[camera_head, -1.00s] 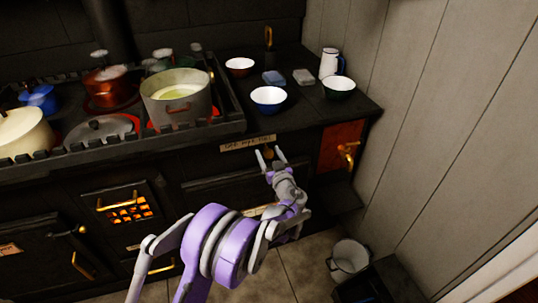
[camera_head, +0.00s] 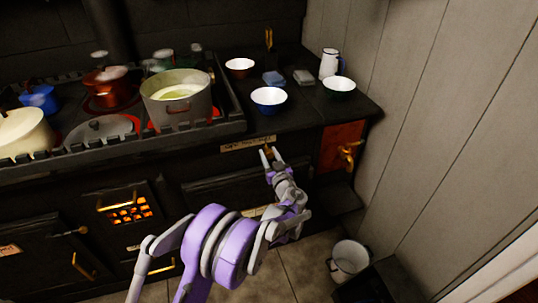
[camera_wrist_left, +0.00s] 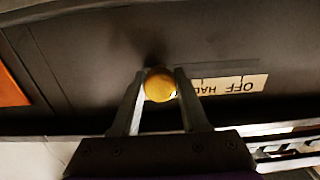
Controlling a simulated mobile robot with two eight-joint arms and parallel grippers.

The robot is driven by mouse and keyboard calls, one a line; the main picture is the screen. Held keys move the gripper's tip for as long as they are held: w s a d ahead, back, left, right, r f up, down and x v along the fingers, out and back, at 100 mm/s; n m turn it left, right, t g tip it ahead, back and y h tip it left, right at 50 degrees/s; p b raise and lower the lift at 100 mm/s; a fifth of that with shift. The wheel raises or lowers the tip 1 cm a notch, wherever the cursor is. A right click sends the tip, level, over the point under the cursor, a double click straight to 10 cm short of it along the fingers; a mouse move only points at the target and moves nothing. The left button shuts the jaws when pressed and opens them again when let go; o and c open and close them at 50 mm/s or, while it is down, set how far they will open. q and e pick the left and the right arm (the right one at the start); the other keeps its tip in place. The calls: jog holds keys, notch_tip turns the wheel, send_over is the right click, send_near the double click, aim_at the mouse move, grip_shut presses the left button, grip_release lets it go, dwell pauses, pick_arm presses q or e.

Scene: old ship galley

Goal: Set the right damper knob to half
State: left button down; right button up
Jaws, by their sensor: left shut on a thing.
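The right damper knob is a round brass knob (camera_wrist_left: 160,85) on the dark stove front, in the middle of the left wrist view. In the head view the knob (camera_head: 268,149) shows only as a small spot at the fingertips. A pale label strip (camera_wrist_left: 230,86) with "OFF" and "HA..." shows beside it, upside down in the wrist view; the label (camera_head: 248,143) is above the gripper in the head view. My left gripper (camera_wrist_left: 160,88) has a finger on each side of the knob and is shut on it. My right gripper is not in view.
A brass tap (camera_head: 348,152) sticks out to the right. A bucket (camera_head: 349,259) stands on the floor near the wall.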

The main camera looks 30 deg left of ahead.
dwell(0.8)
pick_arm(q)
jog(key=s+a, duration=0.2)
jog(key=s+a+p, duration=0.1)
jog(key=s+a, duration=0.1)
jog(key=shift+s, duration=0.35)
jog(key=shift+c, duration=2.2)
grip_release()
jog(key=shift+d, duration=0.1)
send_near(249, 150)
jog(key=v, duration=0.5)
jog(key=shift+f+p, duration=0.1)
jog(key=shift+p, duration=0.3)
